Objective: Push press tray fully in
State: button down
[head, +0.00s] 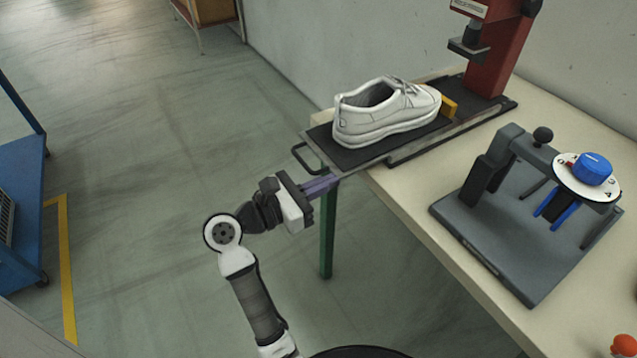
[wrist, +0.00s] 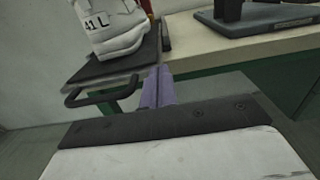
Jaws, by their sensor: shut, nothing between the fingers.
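The press tray (head: 348,157) is a flat black plate that sticks out past the table's near-left edge. A white shoe (head: 385,115) stands on it, and its heel marked "41 L" shows in the wrist view (wrist: 118,40). The tray's dark loop handle (head: 303,160) is at its outer end; it also shows in the wrist view (wrist: 98,92). My gripper (head: 334,180) is shut and empty, its purple fingers pointing at the tray's outer edge, right of the handle. In the wrist view the fingertips (wrist: 158,72) are close to the tray's edge; I cannot tell whether they touch.
A grey fixture with a blue knob (head: 592,168) stands on the table (head: 440,205) to the right. A blue cart (head: 22,200) is at far left.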

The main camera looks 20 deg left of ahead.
aim_at(364, 165)
jog(key=b+x, duration=0.2)
jog(key=x, duration=0.8)
jog(key=shift+s+a, duration=0.15)
